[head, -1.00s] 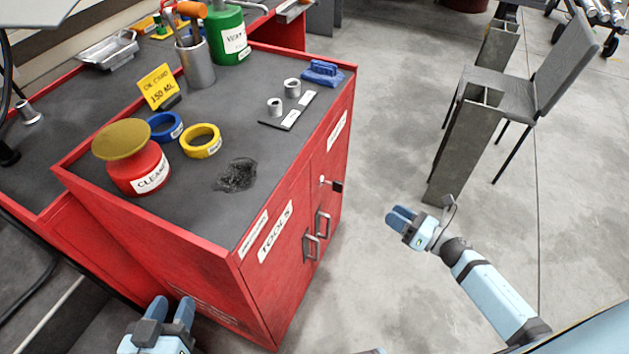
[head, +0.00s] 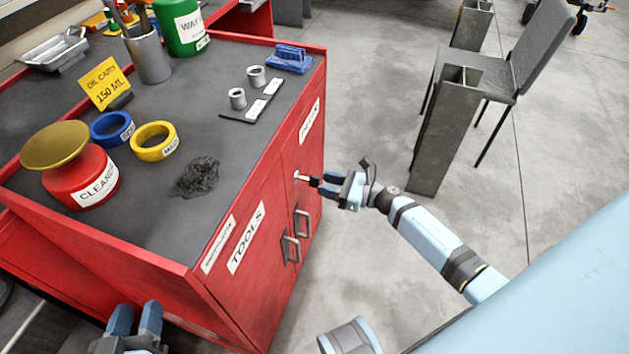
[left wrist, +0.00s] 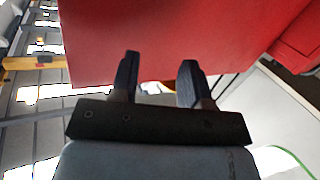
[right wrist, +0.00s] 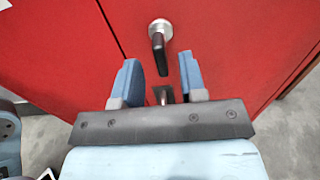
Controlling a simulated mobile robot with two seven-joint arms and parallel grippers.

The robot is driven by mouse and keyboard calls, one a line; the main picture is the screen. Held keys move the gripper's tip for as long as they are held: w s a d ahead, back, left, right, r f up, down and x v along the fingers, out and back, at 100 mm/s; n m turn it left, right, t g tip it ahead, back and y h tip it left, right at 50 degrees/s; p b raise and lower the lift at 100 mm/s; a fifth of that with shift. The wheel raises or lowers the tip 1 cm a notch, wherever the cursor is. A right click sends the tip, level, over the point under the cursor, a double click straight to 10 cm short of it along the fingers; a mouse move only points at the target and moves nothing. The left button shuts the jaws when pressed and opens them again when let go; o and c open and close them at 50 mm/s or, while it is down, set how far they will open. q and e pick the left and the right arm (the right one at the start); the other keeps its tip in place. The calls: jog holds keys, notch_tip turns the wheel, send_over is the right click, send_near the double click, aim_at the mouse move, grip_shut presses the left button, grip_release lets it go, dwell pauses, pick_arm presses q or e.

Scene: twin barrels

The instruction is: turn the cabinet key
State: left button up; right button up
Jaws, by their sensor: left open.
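The red cabinet (head: 262,255) has two doors with handles and a "TOOLS" label. The key (head: 314,181) with a black grip sits in a silver lock on the right door.
On the cabinet top are a cleaner can (head: 83,180), blue and yellow tape rings (head: 155,142), a yellow card (head: 106,84), a dark rag (head: 198,178) and a blue block (head: 289,58). Door handles (head: 291,247) stick out below the key. A chair (head: 500,75) stands right.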

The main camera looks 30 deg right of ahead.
aim_at(315, 187)
pick_arm(q)
jog(key=shift+d+r, duration=0.1)
jog(key=shift+r, duration=0.3)
pick_arm(e)
jog(key=shift+x, duration=2)
grip_shut()
pick_arm(q)
jog(key=shift+w, duration=0.15)
